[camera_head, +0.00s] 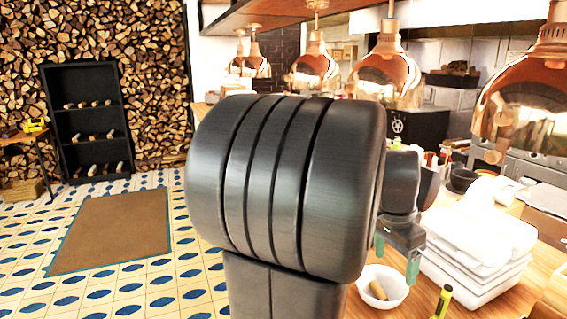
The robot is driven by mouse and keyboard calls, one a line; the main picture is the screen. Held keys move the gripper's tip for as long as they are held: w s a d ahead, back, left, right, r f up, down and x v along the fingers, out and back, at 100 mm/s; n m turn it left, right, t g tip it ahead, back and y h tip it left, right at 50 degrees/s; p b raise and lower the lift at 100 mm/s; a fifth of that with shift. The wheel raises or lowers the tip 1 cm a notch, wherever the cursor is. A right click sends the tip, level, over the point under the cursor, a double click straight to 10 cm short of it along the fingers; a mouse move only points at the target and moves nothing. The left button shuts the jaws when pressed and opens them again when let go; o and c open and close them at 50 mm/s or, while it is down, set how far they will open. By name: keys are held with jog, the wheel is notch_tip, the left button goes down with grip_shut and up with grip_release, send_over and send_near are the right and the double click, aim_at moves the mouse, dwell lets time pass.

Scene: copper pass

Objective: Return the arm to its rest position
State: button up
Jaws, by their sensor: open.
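My arm's dark grey link fills the middle of the head view and hides much of the counter behind it. My gripper (397,260) shows to the right of that link, with its greenish fingertips pointing down. It is open, and no object shows between the fingers. It appears above or behind a white bowl (396,293) on the wooden counter (420,298); the exact gap cannot be told. A tan, cork-like piece (378,290) lies in the bowl.
A stack of white trays (470,283) stands right of my gripper. A yellow-green marker-like item (443,301) is near the front. Copper lamps (387,72) hang over the counter. A black shelf (87,125) and a brown mat (115,230) are left, with open tiled floor.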

jog(key=shift+r, duration=0.4)
jog(key=shift+f, duration=0.1)
